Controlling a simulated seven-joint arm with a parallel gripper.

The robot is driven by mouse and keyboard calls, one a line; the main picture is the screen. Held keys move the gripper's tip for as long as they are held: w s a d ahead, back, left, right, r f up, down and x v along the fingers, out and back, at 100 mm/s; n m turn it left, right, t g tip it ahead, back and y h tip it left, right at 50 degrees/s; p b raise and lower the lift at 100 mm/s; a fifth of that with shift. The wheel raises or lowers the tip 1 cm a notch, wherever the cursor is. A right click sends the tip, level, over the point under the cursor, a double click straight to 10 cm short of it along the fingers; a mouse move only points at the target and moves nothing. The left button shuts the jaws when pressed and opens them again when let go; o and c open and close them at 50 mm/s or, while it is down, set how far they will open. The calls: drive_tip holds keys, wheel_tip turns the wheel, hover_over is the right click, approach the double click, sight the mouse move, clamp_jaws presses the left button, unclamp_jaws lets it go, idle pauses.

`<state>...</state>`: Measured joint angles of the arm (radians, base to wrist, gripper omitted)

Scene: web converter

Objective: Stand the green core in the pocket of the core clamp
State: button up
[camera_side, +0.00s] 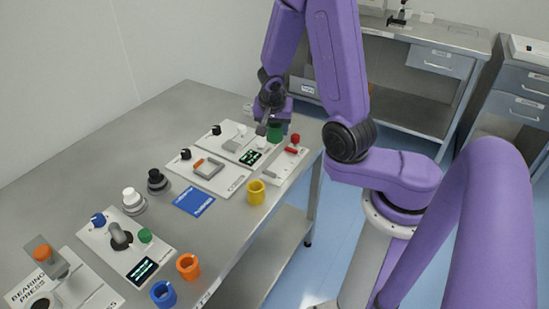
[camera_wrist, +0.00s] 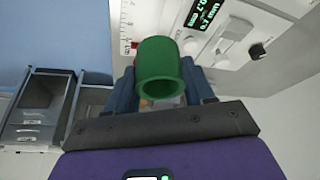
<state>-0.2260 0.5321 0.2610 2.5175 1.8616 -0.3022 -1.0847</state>
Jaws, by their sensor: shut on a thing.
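My gripper (camera_side: 268,122) is at the far end of the bench, above the panels there. It is shut on the green core (camera_wrist: 160,62), a hollow cylinder. In the wrist view the core sits between the two dark blue fingers with its open end toward the camera. The core also shows in the side view (camera_side: 275,134), just beside the fingers, close to a pale panel with a red knob and red lever (camera_side: 285,157). The labels are too small to tell whether this panel is the core clamp. I cannot make out the pocket, nor whether the core touches anything.
Near the gripper are a panel with a green display (camera_side: 250,157) and a panel with a grey block (camera_side: 208,168). A yellow core (camera_side: 256,192) stands by the bench's front edge. An orange core (camera_side: 188,266) and a blue core (camera_side: 163,293) stand farther toward the camera.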

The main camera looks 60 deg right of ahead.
drive_tip(key=shift+f, duration=5.7)
drive_tip(key=shift+f, duration=0.15)
drive_tip(key=o, duration=1.1)
